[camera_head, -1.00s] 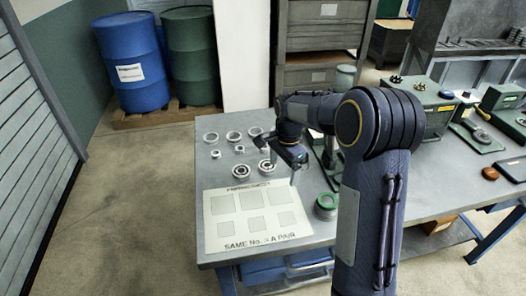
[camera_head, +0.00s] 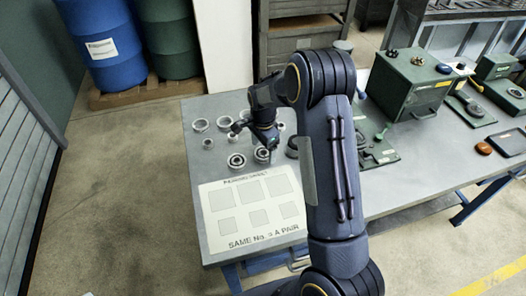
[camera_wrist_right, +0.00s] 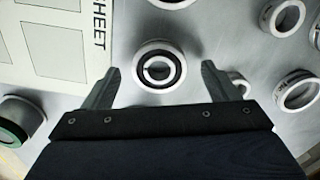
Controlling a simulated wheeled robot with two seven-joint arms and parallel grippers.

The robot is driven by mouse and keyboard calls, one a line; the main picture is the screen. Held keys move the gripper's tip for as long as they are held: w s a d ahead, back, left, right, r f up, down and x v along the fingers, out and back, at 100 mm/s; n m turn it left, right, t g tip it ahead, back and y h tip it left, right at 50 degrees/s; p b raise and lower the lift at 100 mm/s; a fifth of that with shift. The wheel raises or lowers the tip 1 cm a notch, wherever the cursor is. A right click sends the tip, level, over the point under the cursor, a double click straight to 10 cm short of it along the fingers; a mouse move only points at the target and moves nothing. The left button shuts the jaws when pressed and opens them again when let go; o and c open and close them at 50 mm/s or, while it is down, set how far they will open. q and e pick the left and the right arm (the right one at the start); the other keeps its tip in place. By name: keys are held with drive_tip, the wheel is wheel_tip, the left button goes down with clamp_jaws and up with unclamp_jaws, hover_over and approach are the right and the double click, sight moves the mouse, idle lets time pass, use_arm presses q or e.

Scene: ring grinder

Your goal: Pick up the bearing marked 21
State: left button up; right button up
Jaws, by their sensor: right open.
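My right gripper (camera_head: 265,150) is open above the table. In the right wrist view its two fingers (camera_wrist_right: 160,80) stand apart on either side of a dark-and-silver bearing (camera_wrist_right: 158,66), which lies flat and looks ungripped. In the head view this bearing (camera_head: 262,155) is partly hidden by the gripper. A second bearing (camera_head: 236,161) lies to its left; its edge also shows at the top of the right wrist view (camera_wrist_right: 172,3). The numbers on the bearings are too small to read, so I cannot tell which is marked 21. My left gripper is not in view.
A white pairing sheet (camera_head: 240,233) with grey squares lies at the table's front. Several silver rings (camera_head: 200,125) lie behind the bearings. A green-rimmed round thing (camera_wrist_right: 20,122) is at the lower left of the wrist view. Green machines (camera_head: 408,85) stand to the right.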

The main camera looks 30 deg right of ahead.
drive_tip(key=shift+f, duration=0.5)
drive_tip(key=c, duration=1.2)
